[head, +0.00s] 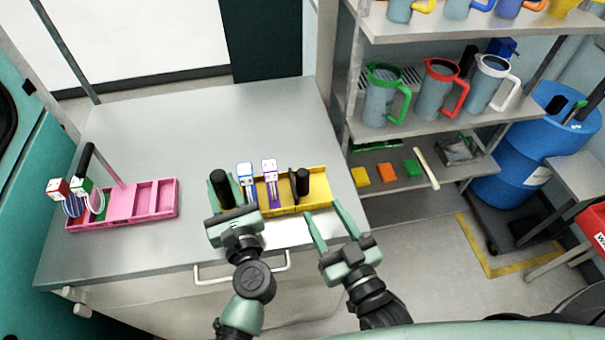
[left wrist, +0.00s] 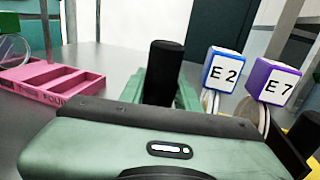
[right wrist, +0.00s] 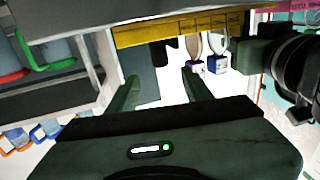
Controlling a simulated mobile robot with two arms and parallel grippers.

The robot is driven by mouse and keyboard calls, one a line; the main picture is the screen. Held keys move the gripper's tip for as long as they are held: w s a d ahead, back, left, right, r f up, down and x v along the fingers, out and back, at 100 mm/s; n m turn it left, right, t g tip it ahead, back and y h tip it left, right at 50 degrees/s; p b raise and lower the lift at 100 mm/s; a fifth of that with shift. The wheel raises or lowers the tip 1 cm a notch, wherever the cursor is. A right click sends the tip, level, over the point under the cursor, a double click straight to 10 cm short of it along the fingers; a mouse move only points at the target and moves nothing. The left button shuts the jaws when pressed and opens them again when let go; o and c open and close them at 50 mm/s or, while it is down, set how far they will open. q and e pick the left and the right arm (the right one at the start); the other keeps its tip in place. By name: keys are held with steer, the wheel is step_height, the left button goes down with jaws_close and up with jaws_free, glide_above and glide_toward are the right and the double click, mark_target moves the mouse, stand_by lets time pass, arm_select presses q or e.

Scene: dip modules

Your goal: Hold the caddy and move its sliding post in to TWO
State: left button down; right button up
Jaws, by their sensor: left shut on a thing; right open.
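The yellow caddy (head: 318,190) lies on the grey table, with a black post (head: 219,182) at its left end and a black sliding post (head: 302,182) with a dark plate towards its right. A blue-edged tag cube (head: 245,171) and a purple-edged one (head: 269,166) stand up from it; they read E 2 (left wrist: 226,72) and E 7 (left wrist: 273,82) in the left wrist view. My left gripper (head: 228,206) is shut on the left-end post (left wrist: 163,70). My right gripper (head: 325,210) is open and empty, close in front of the caddy's right part. Its compartment labels are not readable.
A pink caddy (head: 152,200) with red and green tag cubes sits on the table at left. A shelf (head: 440,107) with jugs and coloured blocks stands at right, beyond the table edge. A drawer handle (head: 243,275) is on the table's front. The table behind the caddies is clear.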

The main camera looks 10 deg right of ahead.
mark_target(305, 181)
steer(key=x, duration=1.2)
steer(key=shift+f, duration=0.15)
jaws_close()
steer(key=shift+s, duration=0.1)
stand_by(0.9)
